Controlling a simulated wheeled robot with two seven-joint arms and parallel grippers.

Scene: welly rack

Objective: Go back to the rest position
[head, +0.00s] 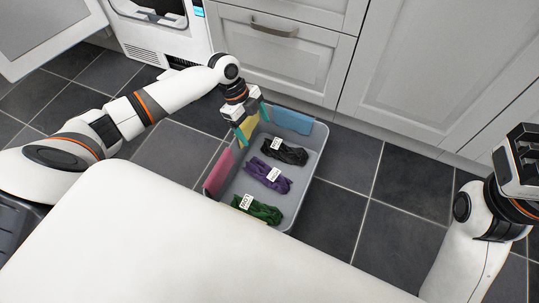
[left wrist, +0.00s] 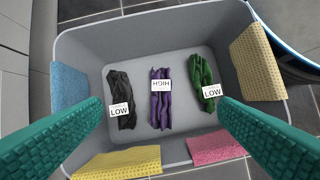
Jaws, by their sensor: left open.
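My left gripper (head: 250,124) is open and empty over the far left rim of a grey tub (head: 306,185) on the floor. Its teal fingers (left wrist: 160,112) show apart in the left wrist view, above the tub. In the tub lie a black bundle (head: 290,155) and a green bundle (head: 262,212), both labelled LOW, with a purple bundle (head: 278,184) labelled HIGH between them. My right gripper (head: 522,150) is at the right edge of the head view; its finger opening cannot be made out.
Blue (head: 292,120), yellow (head: 249,124) and pink (head: 217,173) cloths hang on the tub rim; a tan cloth (left wrist: 258,60) shows in the left wrist view. Grey cabinets (head: 290,50) and a white appliance (head: 165,38) stand behind. The dark tiled floor (head: 340,215) right of the tub is clear.

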